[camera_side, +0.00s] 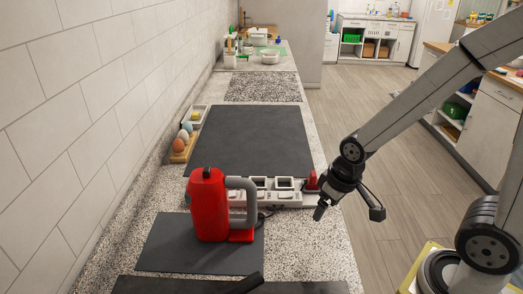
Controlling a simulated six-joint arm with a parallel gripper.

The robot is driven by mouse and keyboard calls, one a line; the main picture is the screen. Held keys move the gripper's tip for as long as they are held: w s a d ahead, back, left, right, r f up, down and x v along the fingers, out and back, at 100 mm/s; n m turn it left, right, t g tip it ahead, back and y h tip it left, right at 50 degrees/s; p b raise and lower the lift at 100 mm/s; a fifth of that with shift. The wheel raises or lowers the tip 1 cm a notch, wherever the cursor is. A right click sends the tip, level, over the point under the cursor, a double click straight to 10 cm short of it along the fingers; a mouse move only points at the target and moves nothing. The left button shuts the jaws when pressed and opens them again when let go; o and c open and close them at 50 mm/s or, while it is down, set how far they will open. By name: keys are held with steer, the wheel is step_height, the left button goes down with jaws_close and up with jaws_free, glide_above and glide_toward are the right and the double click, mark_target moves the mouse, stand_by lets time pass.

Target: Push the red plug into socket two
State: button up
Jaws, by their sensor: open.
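A pale socket strip (285,198) lies across the counter, with several dark-faced sockets along it. A small red piece (311,180), which looks like the red plug, is at the strip's right end. I cannot tell whether it sits in a socket or only stands on or behind the strip. My gripper (348,210) is open, with its fingers spread, just right of the strip's right end and near the counter's right edge. It appears empty and apart from the red piece. The socket numbers cannot be read.
A red jug-like appliance (207,215) with a grey handle stands on a dark mat (165,245) before the strip, hiding its left part. A large dark mat (245,135) behind is clear. An egg holder (182,152) is along the left wall.

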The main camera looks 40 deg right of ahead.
steer(key=w, duration=0.1)
steer(key=n+g, duration=0.2)
steer(key=n, duration=0.6)
glide_above(314, 173)
steer(key=a, duration=0.1)
steer(key=shift+s+r, duration=0.15)
steer(key=shift+r, duration=0.05)
steer(key=shift+w+d+n+g, duration=0.25)
steer(key=shift+d+n+g, duration=0.05)
steer(key=shift+d+n, duration=0.25)
steer(key=shift+s+a+f, duration=0.1)
steer(key=shift+f, duration=1.85)
steer(key=shift+s+a+f, duration=0.1)
steer(key=shift+f, duration=1.85)
jaws_close()
